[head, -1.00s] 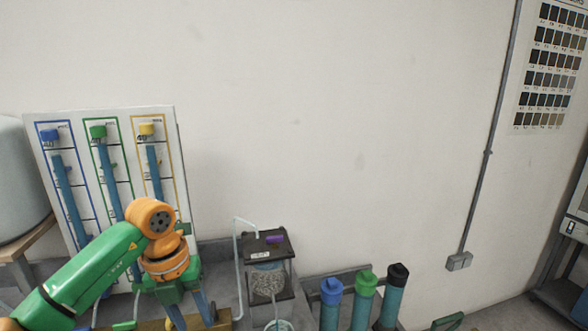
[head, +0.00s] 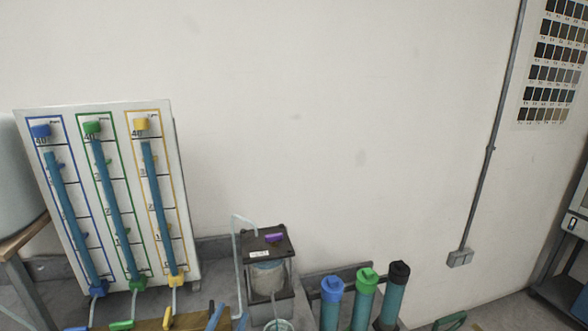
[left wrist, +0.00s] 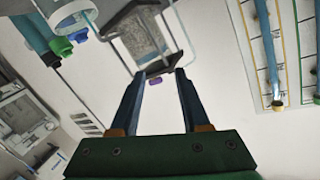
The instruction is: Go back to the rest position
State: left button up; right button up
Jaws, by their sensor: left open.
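My left gripper (head: 227,317) shows only as two blue fingers at the bottom edge of the head view; the rest of it is out of frame. It is open, with nothing between the fingers, right of the yellow lever (head: 168,318). In the left wrist view the fingers (left wrist: 160,76) are spread apart, pointing towards a dark-topped apparatus (left wrist: 146,40) without visibly holding it. A white panel (head: 188,190) carries three blue tubes framed in blue, green and yellow. A green lever (head: 121,325) and a blue lever (head: 76,328) sit below it. My right gripper is not seen.
The dark-topped apparatus (head: 265,243) with a purple piece stands right of the panel. Cylinders capped blue (head: 331,289), green (head: 366,280) and black (head: 398,272) stand farther right. A pale tank (head: 18,180) is at the left.

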pick_arm(q)
jog(key=s+a+f+n+g, duration=0.1)
jog(key=s+f+g, duration=0.2)
jog(key=s+f, duration=0.2)
jog(key=s+a+f+n+g+y, duration=0.1)
jog(key=s+a+f+g, duration=0.1)
jog(key=s+f, duration=0.3)
jog(key=s+a+f+n+g, duration=0.1)
jog(key=s+f+g, duration=0.3)
jog(key=s, duration=0.1)
jog(key=shift+a+f+y, duration=0.25)
jog(key=shift+f+y, duration=0.15)
jog(key=s+f+g, duration=0.2)
jog(key=s+g, duration=0.1)
jog(key=s, duration=0.4)
jog(key=s+f+g+b, duration=0.1)
jog(key=s+f+b, duration=0.15)
jog(key=f, duration=0.95)
jog(key=s+f+g+b, duration=0.1)
jog(key=f+b, duration=0.2)
jog(key=f, duration=0.9)
jog(key=s+a+f+g+b, duration=0.1)
jog(key=s+f+b, duration=0.3)
jog(key=s+f, duration=0.8)
jog(key=shift+a+f, duration=0.6)
jog(key=shift+f, duration=0.25)
jog(key=shift+s, duration=0.1)
